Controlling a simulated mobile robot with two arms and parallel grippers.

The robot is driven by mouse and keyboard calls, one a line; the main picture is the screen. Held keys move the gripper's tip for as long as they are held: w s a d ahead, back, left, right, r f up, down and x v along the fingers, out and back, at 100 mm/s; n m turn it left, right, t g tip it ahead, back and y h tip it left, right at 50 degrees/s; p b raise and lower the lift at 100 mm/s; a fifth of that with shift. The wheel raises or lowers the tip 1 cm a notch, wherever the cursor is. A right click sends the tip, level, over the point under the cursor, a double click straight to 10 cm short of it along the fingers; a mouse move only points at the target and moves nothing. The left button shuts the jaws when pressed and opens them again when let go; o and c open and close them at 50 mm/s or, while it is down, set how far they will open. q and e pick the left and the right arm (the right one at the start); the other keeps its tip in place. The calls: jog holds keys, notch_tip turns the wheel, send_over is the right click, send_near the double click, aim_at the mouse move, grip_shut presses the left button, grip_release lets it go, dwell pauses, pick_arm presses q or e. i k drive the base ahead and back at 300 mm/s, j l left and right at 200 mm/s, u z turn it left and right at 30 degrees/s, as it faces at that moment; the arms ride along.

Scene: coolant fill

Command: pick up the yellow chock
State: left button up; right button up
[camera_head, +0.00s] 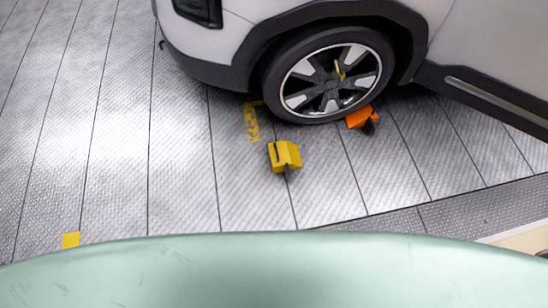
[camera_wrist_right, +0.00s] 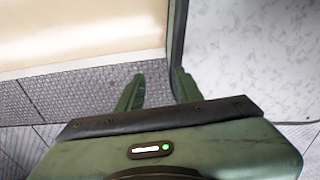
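The yellow chock (camera_head: 285,156) sits on the metal floor in the head view, a little in front of the car's wheel (camera_head: 330,78) and apart from it. It has a dark handle or strap on it. My right gripper (camera_wrist_right: 157,82) shows in the right wrist view with its two green fingers apart and nothing between them. The chock is not in the right wrist view. My left gripper is in neither view.
An orange chock (camera_head: 361,117) lies against the wheel's right side. The white car (camera_head: 215,40) fills the top right. Yellow floor markings (camera_head: 252,122) lie by the wheel, and a yellow patch (camera_head: 71,240) lies at lower left. The floor around the yellow chock is clear.

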aim_at(285, 156)
jog(key=i+l+u, duration=0.25)
jog(key=l+u, duration=0.55)
jog(key=i+l, duration=0.05)
